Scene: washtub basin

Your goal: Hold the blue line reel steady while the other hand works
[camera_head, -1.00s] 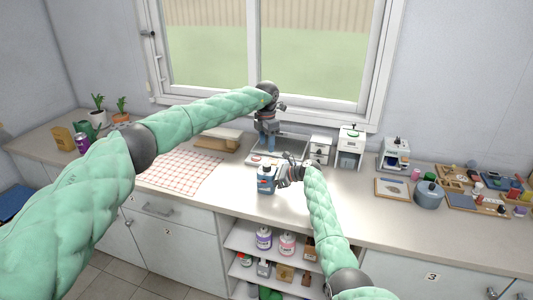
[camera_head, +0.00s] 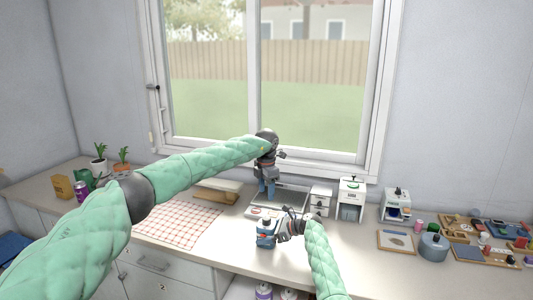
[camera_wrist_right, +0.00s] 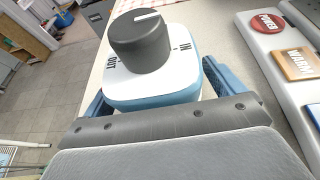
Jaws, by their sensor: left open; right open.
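The blue line reel (camera_wrist_right: 155,70) fills the middle of the right wrist view, with a white top, a blue rim and a dark knob marked IN and OUT. In the head view the reel (camera_head: 265,232) is small and partly covered by my right gripper (camera_head: 272,232). My right gripper (camera_wrist_right: 155,95) is open, with a blue finger on either side of the reel; I cannot tell whether they touch it. My left gripper (camera_head: 267,188) is open and points down above the grey machine (camera_head: 292,200) behind the reel.
The machine's red POWER button (camera_wrist_right: 267,23) and orange MARK button (camera_wrist_right: 298,64) lie right of the reel. A checked cloth (camera_head: 178,222) lies to the left. White units (camera_head: 351,198) and a blue-grey pot (camera_head: 433,247) stand to the right. The front counter right of my right arm is clear.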

